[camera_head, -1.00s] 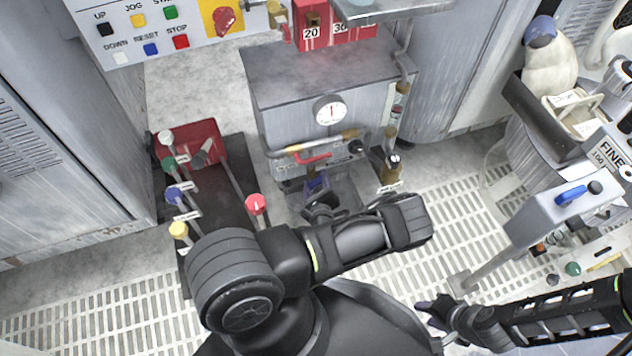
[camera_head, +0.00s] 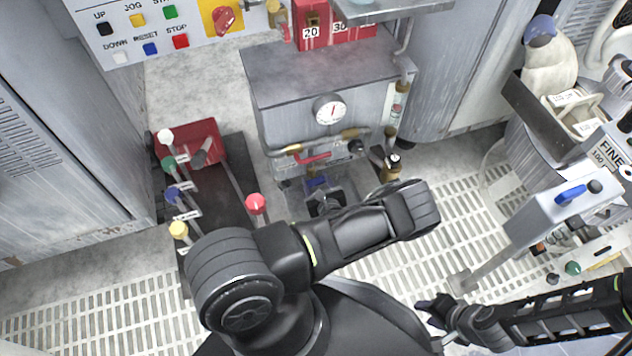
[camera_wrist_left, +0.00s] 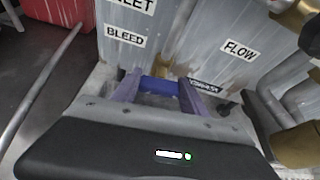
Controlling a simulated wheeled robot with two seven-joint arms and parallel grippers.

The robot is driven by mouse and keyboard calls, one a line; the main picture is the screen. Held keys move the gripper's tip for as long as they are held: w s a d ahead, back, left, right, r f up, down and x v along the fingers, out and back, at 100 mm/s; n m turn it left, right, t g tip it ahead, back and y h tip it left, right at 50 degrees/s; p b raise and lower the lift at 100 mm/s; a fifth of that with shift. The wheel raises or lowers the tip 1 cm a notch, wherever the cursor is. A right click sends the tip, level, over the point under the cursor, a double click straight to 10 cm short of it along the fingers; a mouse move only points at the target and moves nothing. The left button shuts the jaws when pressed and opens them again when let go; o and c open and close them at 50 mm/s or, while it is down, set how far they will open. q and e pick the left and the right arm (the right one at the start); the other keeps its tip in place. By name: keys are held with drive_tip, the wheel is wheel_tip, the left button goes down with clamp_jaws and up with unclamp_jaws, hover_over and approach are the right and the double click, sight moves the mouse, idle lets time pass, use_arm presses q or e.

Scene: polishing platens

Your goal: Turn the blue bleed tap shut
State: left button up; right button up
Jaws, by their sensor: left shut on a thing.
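The blue bleed tap (camera_wrist_left: 160,87) shows in the left wrist view below the BLEED label (camera_wrist_left: 125,37), as a blue bar lying crosswise between two purple-tinted fingers. My left gripper (camera_wrist_left: 158,92) is shut on it. In the head view the tap (camera_head: 316,182) is a small blue patch low on the front of the grey cabinet (camera_head: 290,105), with my left gripper (camera_head: 322,192) at it. My left forearm hides part of the area in front. My right gripper (camera_head: 436,308) is at the lower right, away from the tap; its finger opening is unclear.
A red lever (camera_head: 313,159) and brass pipe sit just above the tap, under a round gauge (camera_head: 330,110). A brass valve (camera_head: 390,168) stands to the right. A stand with coloured knobs (camera_head: 256,204) is at left. Grated floor (camera_head: 90,315) is open.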

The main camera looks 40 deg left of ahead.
use_arm(q)
drive_tip(key=shift+m+g, duration=0.3)
drive_tip(key=shift+m, duration=0.1)
drive_tip(key=o, duration=1.4)
drive_tip(key=p+v, duration=0.2)
drive_tip(key=v, duration=0.6)
drive_tip(key=shift+f, duration=0.15)
drive_tip(key=shift+w, duration=0.1)
